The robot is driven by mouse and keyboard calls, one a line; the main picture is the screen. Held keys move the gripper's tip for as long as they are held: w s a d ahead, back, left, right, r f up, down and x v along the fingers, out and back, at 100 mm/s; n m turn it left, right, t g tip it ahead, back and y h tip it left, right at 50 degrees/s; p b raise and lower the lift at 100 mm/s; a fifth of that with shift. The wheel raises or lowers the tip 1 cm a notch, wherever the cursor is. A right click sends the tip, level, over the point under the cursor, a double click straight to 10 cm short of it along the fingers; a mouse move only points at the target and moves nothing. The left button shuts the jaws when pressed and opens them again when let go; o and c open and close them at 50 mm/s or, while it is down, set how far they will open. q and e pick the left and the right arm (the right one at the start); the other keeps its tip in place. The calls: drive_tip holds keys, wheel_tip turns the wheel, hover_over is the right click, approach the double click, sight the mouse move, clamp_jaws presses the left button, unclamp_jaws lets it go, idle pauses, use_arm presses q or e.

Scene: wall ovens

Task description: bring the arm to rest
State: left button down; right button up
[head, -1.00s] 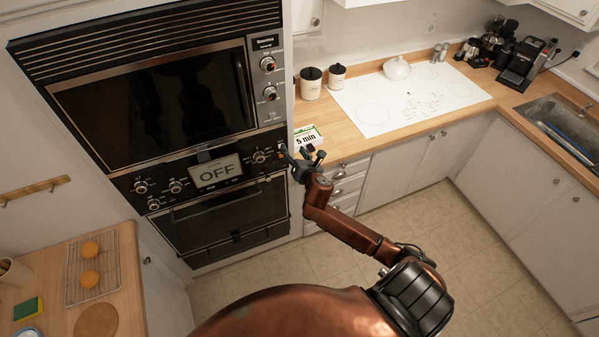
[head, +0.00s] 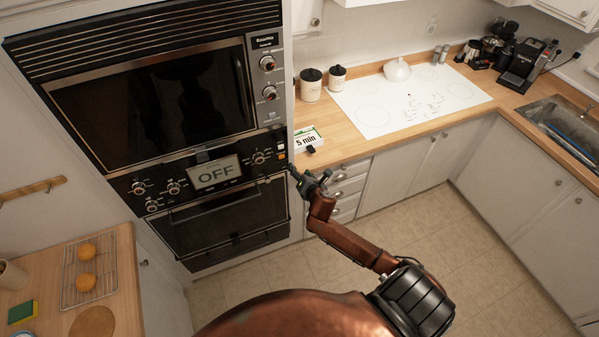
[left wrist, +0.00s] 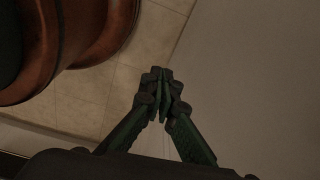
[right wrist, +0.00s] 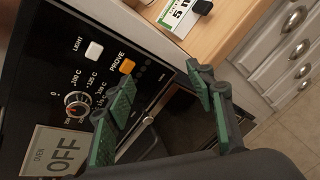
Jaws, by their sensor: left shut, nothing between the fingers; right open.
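My right gripper (head: 306,174) is open and empty, in front of the right edge of the oven's control panel (head: 240,166). It is apart from the panel in the head view. In the right wrist view the open fingers (right wrist: 160,100) have green pads, with the panel's white LIGHT button (right wrist: 94,50) and orange PROVE button (right wrist: 127,66) beyond them. The oven display (head: 215,172) reads OFF. My left gripper is outside the head view; in the left wrist view its fingers (left wrist: 161,76) meet at the tips, shut with nothing between them, above the floor beside a plain pale surface.
The wall oven (head: 225,217) has its door shut. A "5 min" card (head: 306,138) stands on the counter (head: 345,147) close beyond the gripper. Drawers (head: 347,190) lie right of it. A wire rack (head: 90,266) with two round orange-brown items is at left. The floor (head: 460,240) is clear.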

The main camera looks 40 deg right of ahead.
idle(0.3)
drive_tip(key=s+f+m+g+y+b, duration=0.1)
drive_tip(key=s+f+m+g+b, duration=0.2)
drive_tip(key=s+f, duration=0.85)
drive_tip(key=s+a+f+m+g+b, duration=0.1)
drive_tip(key=s+f+m+b, duration=0.3)
drive_tip(key=f, duration=1.5)
drive_tip(key=s+f+m+g+y+b, duration=0.1)
drive_tip(key=s+f+m+g+b, duration=0.15)
drive_tip(key=s+f+m, duration=0.85)
drive_tip(key=s+a+f+m+g+y+b, duration=0.1)
drive_tip(key=s+a+f, duration=0.5)
drive_tip(key=s+f, duration=0.8)
drive_tip(key=s+a+f+m+g+b, duration=0.4)
drive_tip(key=s+a+f, duration=0.3)
drive_tip(key=s+f, duration=0.7)
drive_tip(key=s+b, duration=0.1)
drive_tip(key=s, duration=0.3)
drive_tip(key=shift+m+y+b, duration=0.3)
drive_tip(key=shift+y+b, duration=0.05)
drive_tip(key=shift+y, duration=0.05)
